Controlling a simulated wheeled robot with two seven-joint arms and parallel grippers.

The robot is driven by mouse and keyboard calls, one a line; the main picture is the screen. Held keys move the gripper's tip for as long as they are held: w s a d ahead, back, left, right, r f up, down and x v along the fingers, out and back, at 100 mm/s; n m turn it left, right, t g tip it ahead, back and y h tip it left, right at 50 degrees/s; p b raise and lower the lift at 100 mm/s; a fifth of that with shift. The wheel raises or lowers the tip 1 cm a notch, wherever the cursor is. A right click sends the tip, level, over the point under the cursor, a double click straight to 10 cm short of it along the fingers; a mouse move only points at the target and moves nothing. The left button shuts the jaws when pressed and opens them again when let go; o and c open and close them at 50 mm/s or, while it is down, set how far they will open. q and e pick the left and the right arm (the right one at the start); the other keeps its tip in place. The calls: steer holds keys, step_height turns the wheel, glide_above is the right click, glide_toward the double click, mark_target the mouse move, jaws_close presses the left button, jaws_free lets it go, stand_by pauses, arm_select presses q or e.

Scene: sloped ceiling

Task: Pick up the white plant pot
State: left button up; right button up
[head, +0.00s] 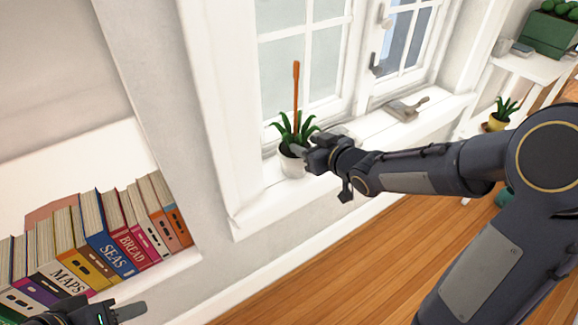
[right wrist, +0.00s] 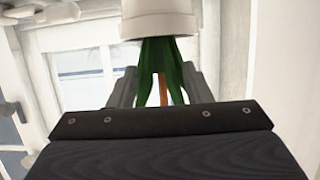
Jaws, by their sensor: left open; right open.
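The white plant pot (head: 292,165) stands upright on the white window sill, with green leaves (head: 285,130) and an orange stick (head: 296,88) rising from it. My right gripper (head: 308,150) is at the pot's right side near its rim, partly covering it. In the right wrist view the pot (right wrist: 160,20) appears upside down at the top, and the leaves (right wrist: 165,70) show between the open fingers (right wrist: 158,90). Contact between fingers and pot cannot be told. My left gripper (head: 118,313) is open at the lower left, far from the pot and below the books.
A brush-like tool (head: 407,108) lies farther along the sill (head: 370,122). The window (head: 305,60) stands close behind the pot. Several books (head: 105,240) fill a niche at the left.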

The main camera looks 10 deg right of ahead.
mark_target(297, 141)
steer(key=b+x, duration=0.1)
steer(key=x, duration=0.4)
steer(key=shift+s+a, duration=0.1)
steer(key=shift+w+a+f+b, duration=0.1)
steer(key=shift+w+b, duration=0.2)
steer(key=shift+w, duration=0.15)
jaws_close()
stand_by(0.8)
